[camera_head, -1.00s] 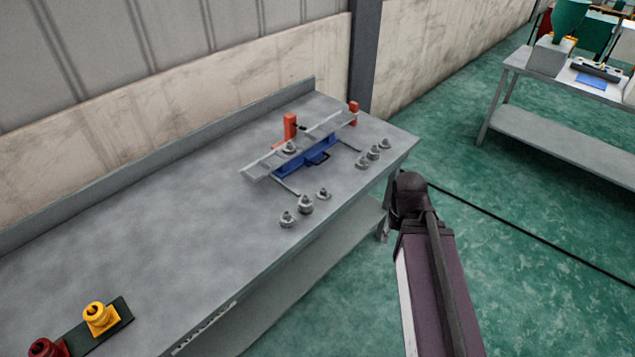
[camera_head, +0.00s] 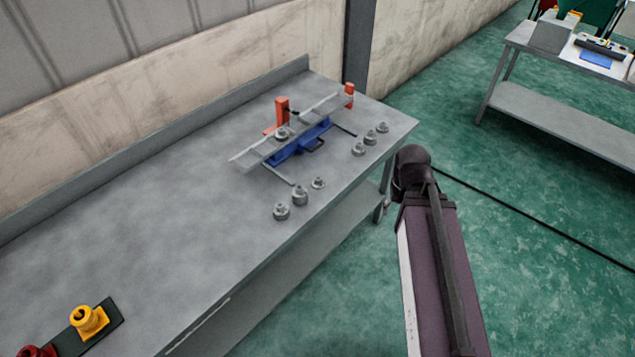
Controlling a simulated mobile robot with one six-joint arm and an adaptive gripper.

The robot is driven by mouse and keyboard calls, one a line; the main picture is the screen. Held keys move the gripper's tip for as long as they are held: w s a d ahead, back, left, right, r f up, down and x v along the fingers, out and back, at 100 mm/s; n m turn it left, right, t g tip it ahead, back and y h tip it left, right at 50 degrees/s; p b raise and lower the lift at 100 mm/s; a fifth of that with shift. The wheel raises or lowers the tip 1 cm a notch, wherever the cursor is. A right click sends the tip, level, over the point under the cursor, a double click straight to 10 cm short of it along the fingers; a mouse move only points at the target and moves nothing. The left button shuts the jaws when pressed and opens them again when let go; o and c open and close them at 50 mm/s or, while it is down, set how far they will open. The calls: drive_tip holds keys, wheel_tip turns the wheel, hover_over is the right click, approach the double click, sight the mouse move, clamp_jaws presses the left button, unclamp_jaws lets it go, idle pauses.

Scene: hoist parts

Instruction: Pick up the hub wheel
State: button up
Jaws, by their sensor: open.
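Several small grey wheel-like parts stand on the workbench (camera_head: 150,215). One group (camera_head: 300,195) is near the front edge, another (camera_head: 370,139) is toward the right end. One more grey part (camera_head: 282,134) sits at the slanted grey rail (camera_head: 255,155) of a blue fixture (camera_head: 290,153). They are too small to tell which one is the hub wheel. My dark arm rises at the lower right, in front of the bench and apart from these parts. My gripper's fingers do not show.
Orange blocks (camera_head: 282,110) stand behind and at the right end (camera_head: 349,93) of the rail. Yellow (camera_head: 88,320) and red knobs sit at lower left. The bench middle is clear. A second table (camera_head: 545,100) stands at upper right over green floor.

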drive_tip(key=w+a+f+b, duration=0.2)
drive_tip(key=w+a, duration=0.9)
drive_tip(key=w, duration=0.1)
drive_tip(key=w+a+f+m+t+b, duration=0.1)
drive_tip(key=w+a, duration=1)
drive_tip(key=w, duration=0.1)
drive_tip(key=shift+w+a+f+b, duration=0.2)
drive_tip(key=shift+a+f+b, duration=0.1)
drive_tip(key=shift+f+b, duration=0.1)
drive_tip(key=shift+f, duration=0.15)
drive_tip(key=b, duration=0.9)
hover_over(318, 179)
wheel_tip(318, 179, down, 8)
drive_tip(key=shift+s+d+f, duration=0.15)
drive_tip(key=shift+f, duration=0.1)
drive_tip(key=shift+w+f+b, duration=0.15)
drive_tip(key=shift+f+b, duration=1.05)
drive_tip(key=shift+f, duration=0.05)
drive_tip(key=shift+w+f+b, duration=0.1)
drive_tip(key=shift+f+b, duration=1.1)
clamp_jaws()
